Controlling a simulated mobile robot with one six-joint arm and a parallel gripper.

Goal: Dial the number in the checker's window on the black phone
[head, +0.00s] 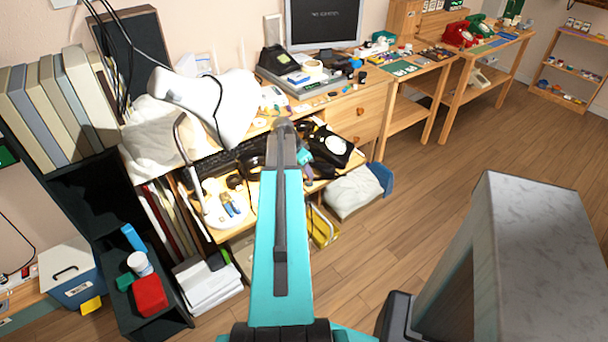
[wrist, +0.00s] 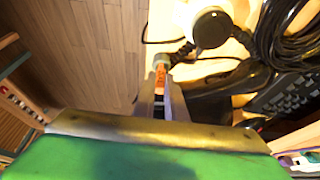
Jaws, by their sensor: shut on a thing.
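The black phone (head: 330,153) sits on the lower desk in the head view, with a pale round dial at its middle. My gripper (wrist: 161,92) is shut on a small orange piece (wrist: 161,76) with a pale greenish end. That piece appears near the dark cord and black form; I cannot tell whether it touches anything. In the head view my arm hides part of the desk, and my fingertips are not clear. I cannot make out the checker's window or its number.
A black keyboard (wrist: 285,92) and coiled black cable (wrist: 285,35) lie close by on the right in the wrist view. A monitor (head: 323,22) stands on the upper desk behind. A grey marbled block (head: 535,230) stands at right front. Wooden floor (head: 430,170) is clear between.

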